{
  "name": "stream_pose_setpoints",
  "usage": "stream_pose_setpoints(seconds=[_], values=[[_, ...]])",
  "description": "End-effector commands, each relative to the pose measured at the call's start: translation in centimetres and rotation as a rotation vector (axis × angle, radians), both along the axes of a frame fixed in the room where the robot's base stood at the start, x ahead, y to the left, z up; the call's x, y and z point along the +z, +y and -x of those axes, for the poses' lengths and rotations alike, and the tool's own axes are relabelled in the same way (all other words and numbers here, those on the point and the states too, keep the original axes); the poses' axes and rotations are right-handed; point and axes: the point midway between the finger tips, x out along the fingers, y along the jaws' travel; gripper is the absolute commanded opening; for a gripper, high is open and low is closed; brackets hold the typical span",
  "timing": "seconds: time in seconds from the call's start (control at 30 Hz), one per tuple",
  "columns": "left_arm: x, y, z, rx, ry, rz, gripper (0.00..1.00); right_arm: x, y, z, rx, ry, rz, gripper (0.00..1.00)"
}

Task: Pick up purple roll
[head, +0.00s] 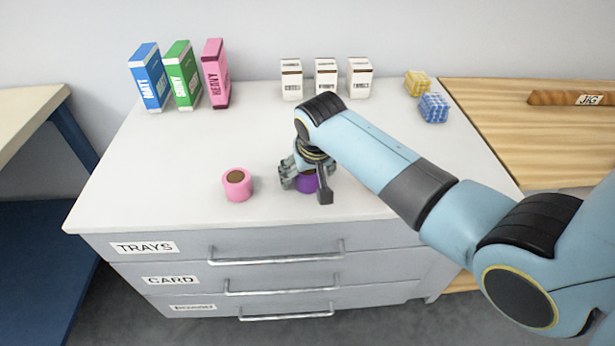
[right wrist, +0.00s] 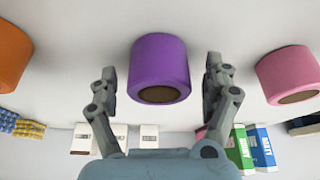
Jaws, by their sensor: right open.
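The purple roll (head: 307,184) stands on the white top of the drawer cabinet, near its front edge, partly hidden by my right gripper (head: 298,177). In the right wrist view the purple roll (right wrist: 159,66) sits between the two spread fingers, with a visible gap on each side. The right gripper is open and holds nothing. Its fingers reach down around the roll from above. My left gripper is in neither view.
A pink roll (head: 237,184) stands to the left of the purple one. An orange roll (right wrist: 12,58) shows only in the wrist view.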

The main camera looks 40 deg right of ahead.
Motion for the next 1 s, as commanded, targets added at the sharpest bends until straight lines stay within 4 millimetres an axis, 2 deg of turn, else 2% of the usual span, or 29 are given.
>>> stream_pose_setpoints(seconds=[0.23, 0.7, 1.0], values=[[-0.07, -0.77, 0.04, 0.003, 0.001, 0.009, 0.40, -0.18, -0.05, -0.08, 0.000, -0.001, 0.000, 0.83], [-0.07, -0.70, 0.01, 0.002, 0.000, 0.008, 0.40, -0.17, -0.05, -0.05, 0.000, 0.000, 0.000, 0.22], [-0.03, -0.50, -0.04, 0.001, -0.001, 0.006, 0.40, 0.09, -0.05, -0.10, 0.000, -0.002, 0.001, 0.21]])
